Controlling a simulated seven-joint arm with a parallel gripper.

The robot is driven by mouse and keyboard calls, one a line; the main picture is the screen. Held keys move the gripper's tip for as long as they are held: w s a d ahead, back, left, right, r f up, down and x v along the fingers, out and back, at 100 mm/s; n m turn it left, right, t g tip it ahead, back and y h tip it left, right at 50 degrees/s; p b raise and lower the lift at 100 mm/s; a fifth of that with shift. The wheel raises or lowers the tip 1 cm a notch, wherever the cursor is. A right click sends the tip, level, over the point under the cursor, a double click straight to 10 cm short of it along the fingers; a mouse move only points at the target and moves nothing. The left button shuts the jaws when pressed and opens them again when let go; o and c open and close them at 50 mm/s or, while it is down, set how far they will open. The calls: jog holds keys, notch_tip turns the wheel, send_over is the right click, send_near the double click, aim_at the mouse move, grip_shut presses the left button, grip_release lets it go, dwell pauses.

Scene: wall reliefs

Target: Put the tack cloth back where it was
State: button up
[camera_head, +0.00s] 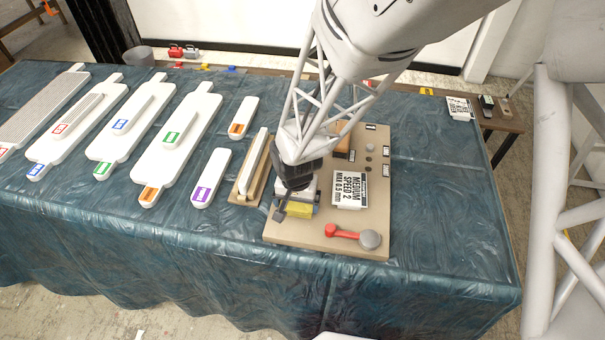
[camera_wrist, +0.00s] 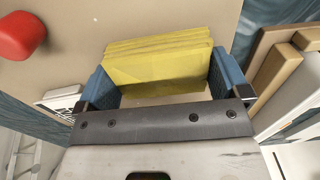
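The tack cloth appears to be the folded yellow stack (camera_head: 299,210) at the front left of the beige board (camera_head: 305,240). In the wrist view the yellow tack cloth (camera_wrist: 160,62) fills the space between the two blue fingers of my gripper (camera_wrist: 162,85). The fingers lie against its left and right sides, so my gripper looks shut on it. In the head view my gripper (camera_head: 296,208) points down over the board's front left part and hides some of the cloth. I cannot tell whether the cloth touches the board.
A red-handled tool with a grey disc (camera_head: 370,239) lies at the board's front edge. A wooden holder with a white bar (camera_head: 250,168) is left of the board. Several white relief panels (camera_head: 178,140) lie further left.

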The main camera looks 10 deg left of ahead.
jog(key=shift+o, duration=0.3)
notch_tip(320, 180, up, 12)
jog(key=shift+r, duration=0.15)
dwell(0.7)
dwell(0.5)
jog(key=s+d+r+t, duration=0.1)
jog(key=d+r, duration=0.5)
jog(key=d, duration=0.3)
jog(key=s+d+r, duration=0.2)
jog(key=d+r, duration=0.4)
jog(key=d, duration=0.2)
jog(key=s+d+r+t, duration=0.1)
jog(key=s+d+r, duration=0.4)
jog(key=s+d, duration=0.4)
jog(key=shift+s+d+r+t, duration=0.2)
jog(key=shift+d+r+t, duration=0.15)
jog(key=shift+d, duration=1.4)
